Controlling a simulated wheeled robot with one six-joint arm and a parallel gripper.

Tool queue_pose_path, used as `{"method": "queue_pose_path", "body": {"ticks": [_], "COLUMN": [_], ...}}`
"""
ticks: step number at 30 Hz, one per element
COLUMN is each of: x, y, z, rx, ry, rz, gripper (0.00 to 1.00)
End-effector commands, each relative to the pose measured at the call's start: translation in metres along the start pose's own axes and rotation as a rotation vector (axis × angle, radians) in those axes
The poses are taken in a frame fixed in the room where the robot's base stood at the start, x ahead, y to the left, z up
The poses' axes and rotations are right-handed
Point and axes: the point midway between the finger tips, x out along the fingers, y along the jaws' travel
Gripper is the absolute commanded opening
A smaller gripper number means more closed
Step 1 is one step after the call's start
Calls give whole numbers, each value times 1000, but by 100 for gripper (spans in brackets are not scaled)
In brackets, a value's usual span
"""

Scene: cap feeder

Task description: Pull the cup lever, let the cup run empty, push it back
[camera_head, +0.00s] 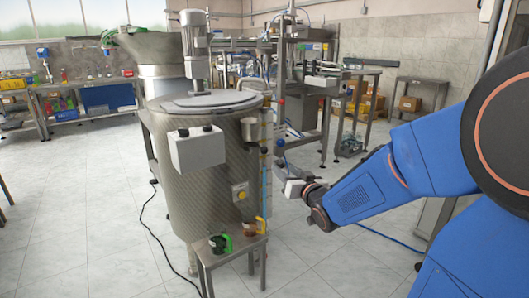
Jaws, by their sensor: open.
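A large metal drum (207,175) with a grey lid stands left of centre. On its right side, a narrow vertical column (266,160) has small fittings, one of them red. I cannot tell for sure which part is the cup or its lever. My gripper (292,180) is at the end of my blue arm, just right of this column, with free air between them in the picture. The gripper is small in view; its jaws are open and nothing shows between them.
A low metal stand (233,249) before the drum holds small dark items with a green handle (221,244) and a yellow handle (250,227). A light box (196,147) juts from the drum's front. A black cable (157,235) lies on the floor.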

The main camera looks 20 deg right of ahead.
Motion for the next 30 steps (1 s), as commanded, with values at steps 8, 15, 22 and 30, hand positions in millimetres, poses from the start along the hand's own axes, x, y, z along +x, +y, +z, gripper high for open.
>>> {"method": "queue_pose_path", "body": {"ticks": [8,15,22,30], "x": [14,50,89,136], "y": [-2,-3,-3,-4], "z": [-3,-3,-4,-6], "rx": [10,9,9,8], "ry": [27,26,25,27], "rz": [-20,-20,-19,-19], "gripper": [43,43,43,43]}}
